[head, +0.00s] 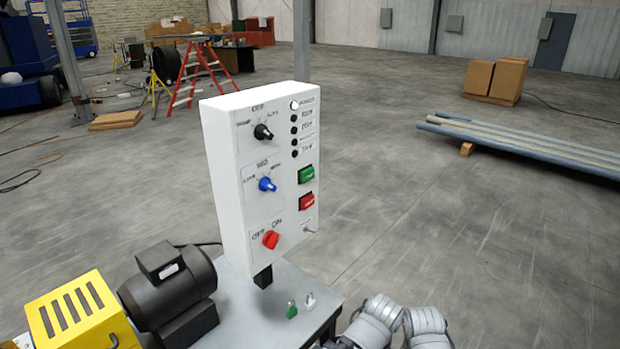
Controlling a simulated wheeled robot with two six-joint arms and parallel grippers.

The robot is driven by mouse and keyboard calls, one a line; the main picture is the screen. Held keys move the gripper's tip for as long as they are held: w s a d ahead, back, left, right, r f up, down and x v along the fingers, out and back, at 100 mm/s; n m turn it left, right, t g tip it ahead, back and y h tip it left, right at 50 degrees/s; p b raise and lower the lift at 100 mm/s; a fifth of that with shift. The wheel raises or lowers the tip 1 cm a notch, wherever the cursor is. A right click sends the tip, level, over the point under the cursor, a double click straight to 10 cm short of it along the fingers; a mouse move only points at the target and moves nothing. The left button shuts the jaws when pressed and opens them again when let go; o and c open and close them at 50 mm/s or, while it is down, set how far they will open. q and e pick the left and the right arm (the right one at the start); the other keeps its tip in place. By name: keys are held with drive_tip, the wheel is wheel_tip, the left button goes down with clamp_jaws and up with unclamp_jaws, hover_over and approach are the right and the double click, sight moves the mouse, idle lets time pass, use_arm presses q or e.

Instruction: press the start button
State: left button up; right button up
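A white control panel (235,185) stands upright on a post above a grey table. Nothing covers or touches either button. To their left are a black knob (263,132), a blue knob (267,184) and a red knob (270,239). Grey rounded parts of my arms show at the bottom edge, below and right of the panel. Neither gripper can be made out.
The grey table (255,318) carries a small green item (291,310) and a pale one (309,301). A black motor (168,290) and a yellow slotted housing (72,312) are at lower left. Pipes (540,145) lie at right. Open floor surrounds the panel's right side.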

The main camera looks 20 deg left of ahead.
use_arm(q)
clamp_jaws()
idle(0.8)
